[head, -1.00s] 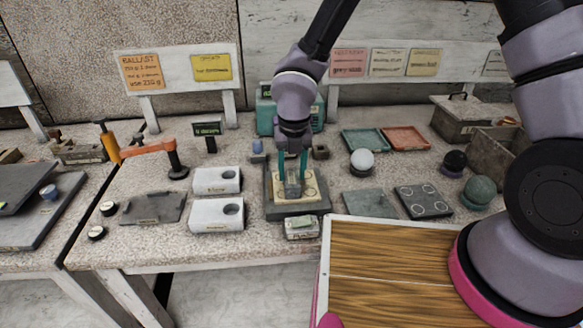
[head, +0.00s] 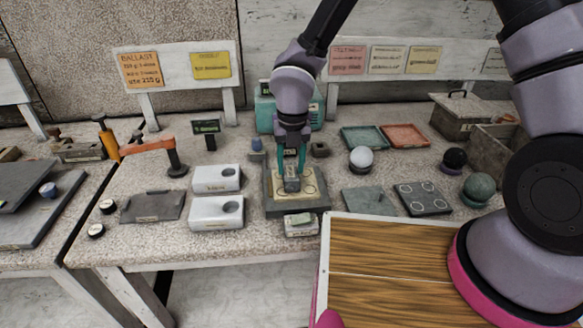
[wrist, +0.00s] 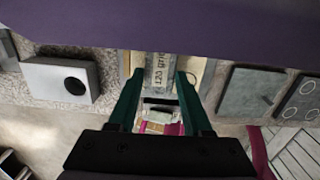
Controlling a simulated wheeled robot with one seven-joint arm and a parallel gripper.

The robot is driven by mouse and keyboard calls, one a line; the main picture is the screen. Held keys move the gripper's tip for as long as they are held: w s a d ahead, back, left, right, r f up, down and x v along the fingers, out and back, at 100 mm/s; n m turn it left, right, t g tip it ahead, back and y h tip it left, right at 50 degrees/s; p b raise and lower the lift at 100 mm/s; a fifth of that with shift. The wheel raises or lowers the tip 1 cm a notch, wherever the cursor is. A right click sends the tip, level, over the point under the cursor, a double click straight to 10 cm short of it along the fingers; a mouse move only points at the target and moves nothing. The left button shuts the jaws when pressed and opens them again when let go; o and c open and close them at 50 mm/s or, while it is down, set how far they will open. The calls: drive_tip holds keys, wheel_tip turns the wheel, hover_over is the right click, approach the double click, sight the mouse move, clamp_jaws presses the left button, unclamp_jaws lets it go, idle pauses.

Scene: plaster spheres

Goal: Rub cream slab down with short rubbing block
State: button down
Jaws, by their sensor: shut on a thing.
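The cream slab (head: 312,186) lies flat in a dark grey tray (head: 270,208) at the middle of the bench, with ring marks on its face. My gripper (head: 291,176) points down over it and is shut on the short grey rubbing block (head: 291,185). The block stands over the slab's middle and seems to touch it; the exact contact is hidden. In the wrist view, the block (wrist: 159,70) shows grit lettering between the green fingers of my gripper (wrist: 159,84). A strip of the slab shows beside it (wrist: 190,66).
Two white blocks with round holes (head: 217,212) stand left of the tray. A small labelled box (head: 301,225) sits at its front edge. A white ball (head: 362,159), a grey-green plate (head: 369,201) and a dark ringed plate (head: 422,199) lie to the right.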

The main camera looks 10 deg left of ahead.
sight(292, 181)
drive_tip(key=shift+w+a, duration=0.2)
drive_tip(key=shift+w, duration=0.4)
drive_tip(key=shift+s, duration=0.15)
drive_tip(key=shift+s+d, duration=0.15)
drive_tip(key=shift+s, duration=0.35)
drive_tip(key=shift+s+d, duration=0.15)
drive_tip(key=shift+s, duration=0.35)
drive_tip(key=shift+s+d+f, duration=0.1)
drive_tip(key=shift+s+d, duration=0.05)
drive_tip(key=shift+s, duration=0.4)
drive_tip(key=shift+s+d, duration=0.15)
drive_tip(key=shift+s, duration=0.35)
drive_tip(key=shift+w+a+r, duration=0.15)
drive_tip(key=shift+w+r, duration=0.25)
drive_tip(key=shift+w, duration=0.15)
drive_tip(key=shift+w+a+r, duration=0.15)
drive_tip(key=shift+w+r, duration=0.2)
drive_tip(key=shift+w, duration=0.2)
